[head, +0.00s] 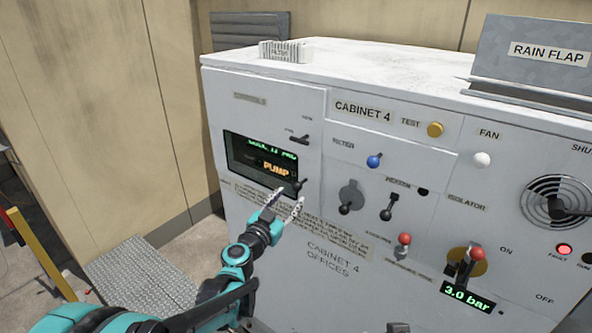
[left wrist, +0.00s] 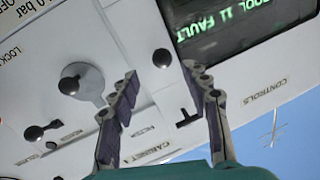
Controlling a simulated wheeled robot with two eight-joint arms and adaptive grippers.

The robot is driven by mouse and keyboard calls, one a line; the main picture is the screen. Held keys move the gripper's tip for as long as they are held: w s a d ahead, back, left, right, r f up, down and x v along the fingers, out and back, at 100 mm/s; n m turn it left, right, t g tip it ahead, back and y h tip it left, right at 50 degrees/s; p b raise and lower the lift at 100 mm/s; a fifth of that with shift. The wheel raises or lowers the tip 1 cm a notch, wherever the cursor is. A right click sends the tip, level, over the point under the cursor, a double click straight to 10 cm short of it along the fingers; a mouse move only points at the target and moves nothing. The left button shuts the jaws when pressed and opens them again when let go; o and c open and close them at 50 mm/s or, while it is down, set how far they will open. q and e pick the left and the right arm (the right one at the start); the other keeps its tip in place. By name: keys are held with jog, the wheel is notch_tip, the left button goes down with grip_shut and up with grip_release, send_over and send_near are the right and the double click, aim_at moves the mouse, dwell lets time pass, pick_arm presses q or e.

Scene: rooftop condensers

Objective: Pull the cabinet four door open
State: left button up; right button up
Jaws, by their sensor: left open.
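The white cabinet four (head: 270,95) stands ahead, with a "CABINET 4" label (head: 363,111). Its left front panel, marked "CONTROLS" (head: 250,99), holds a dark display (head: 262,162) with green and orange text. A small black T-shaped handle (head: 298,139) sits right of the display, with a black knob (head: 297,185) lower down. The panel looks closed. My left gripper (head: 289,196) is open and empty in front of the panel, just below the knob. In the left wrist view, the T-shaped handle (left wrist: 187,118) appears between the spread fingers; contact cannot be told.
Right of the panel are a blue knob (head: 374,161), a grey rotary switch (head: 349,197), a red-tipped isolator lever (head: 472,262) and a fan grille (head: 556,203). A small grey block (head: 285,51) and the rain flap (head: 535,50) are on top. A beige wall (head: 90,90) stands left.

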aim_at(295, 188)
pick_arm(q)
jog(key=x, duration=0.7)
jog(key=shift+w+p, duration=0.35)
jog(key=shift+a, duration=0.2)
jog(key=c, duration=0.3)
jog(key=shift+s+r, duration=0.1)
jog(key=shift+s, duration=0.05)
grip_shut()
